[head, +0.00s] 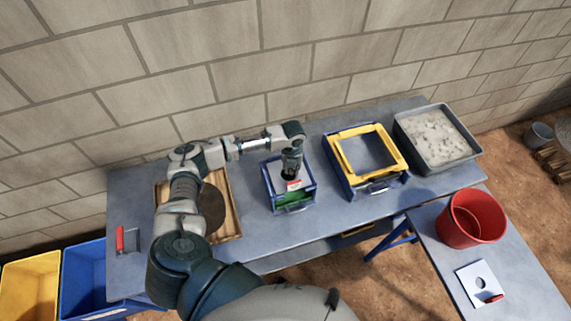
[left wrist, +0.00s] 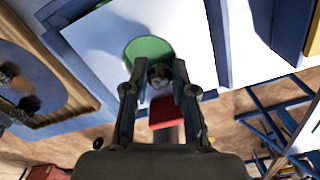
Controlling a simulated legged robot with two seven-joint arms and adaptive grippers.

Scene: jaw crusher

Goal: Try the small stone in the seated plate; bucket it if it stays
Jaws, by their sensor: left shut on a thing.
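My left gripper (head: 291,166) is over a blue box (head: 308,199) on the long table. The white plate (left wrist: 95,45) is seated on the box, with its red handle (head: 294,185) at the front. In the left wrist view its round hole (left wrist: 143,50) shows green beneath. My left gripper (left wrist: 160,85) is shut on a small dark stone (left wrist: 159,73), which overlaps the hole's edge in that view. I cannot tell whether the stone touches the plate. My right gripper is not in view. A red bucket (head: 472,222) stands on the side table.
A second white plate (head: 473,273) with a hole lies near the red bucket. A yellow-framed blue box (head: 381,186) and a grey gravel tray (head: 462,155) stand right of the plate's box. A wooden tray (head: 231,233) lies left. Yellow (head: 30,285) and blue bins (head: 84,275) stand lower left.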

